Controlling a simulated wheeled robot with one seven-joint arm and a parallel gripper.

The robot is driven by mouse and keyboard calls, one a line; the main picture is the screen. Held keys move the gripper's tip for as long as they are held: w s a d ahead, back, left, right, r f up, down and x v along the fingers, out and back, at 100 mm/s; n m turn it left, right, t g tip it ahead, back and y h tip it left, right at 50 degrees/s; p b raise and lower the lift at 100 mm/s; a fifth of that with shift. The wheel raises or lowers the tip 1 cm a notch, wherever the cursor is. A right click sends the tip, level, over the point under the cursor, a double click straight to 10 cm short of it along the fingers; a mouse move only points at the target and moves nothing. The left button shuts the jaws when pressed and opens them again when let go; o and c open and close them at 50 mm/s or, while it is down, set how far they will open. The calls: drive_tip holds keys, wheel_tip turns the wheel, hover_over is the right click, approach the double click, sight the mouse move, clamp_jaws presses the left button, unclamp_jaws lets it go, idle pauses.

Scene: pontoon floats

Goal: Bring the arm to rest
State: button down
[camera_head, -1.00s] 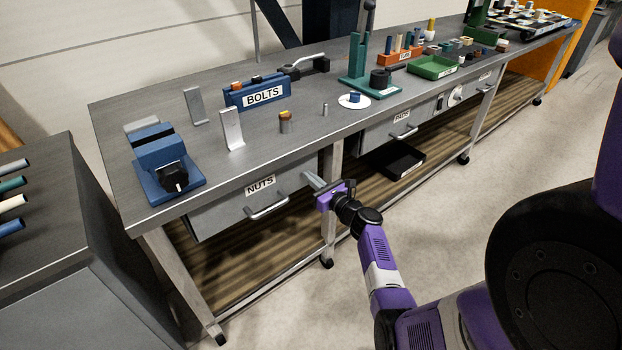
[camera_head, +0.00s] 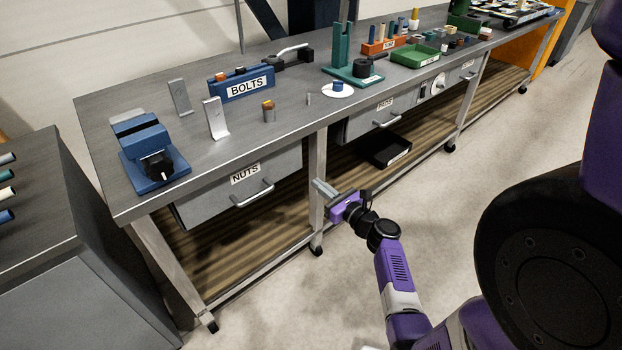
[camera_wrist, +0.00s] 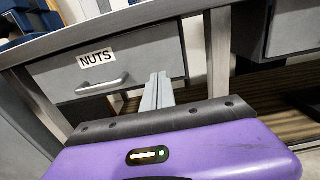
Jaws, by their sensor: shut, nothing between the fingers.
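My gripper (camera_head: 325,190) is at the end of my purple arm, in front of the workbench (camera_head: 140,200) and below its top. Its two grey fingers are together with nothing between them. They point toward the bench frame, to the right of the drawer labelled NUTS (camera_head: 245,185). In the wrist view the fingers (camera_wrist: 157,92) also show side by side, just right of the handle of the NUTS drawer (camera_wrist: 150,60). The drawer looks shut.
A blue vise (camera_head: 150,155), the BOLTS holder (camera_head: 240,85), a green stand (camera_head: 350,70) and a green tray (camera_head: 416,56) stand on the bench. A black bin (camera_head: 386,150) is below. A cart (camera_head: 50,240) is at left. The floor right of the bench is clear.

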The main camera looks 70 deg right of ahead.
drive_tip(key=shift+v, duration=0.85)
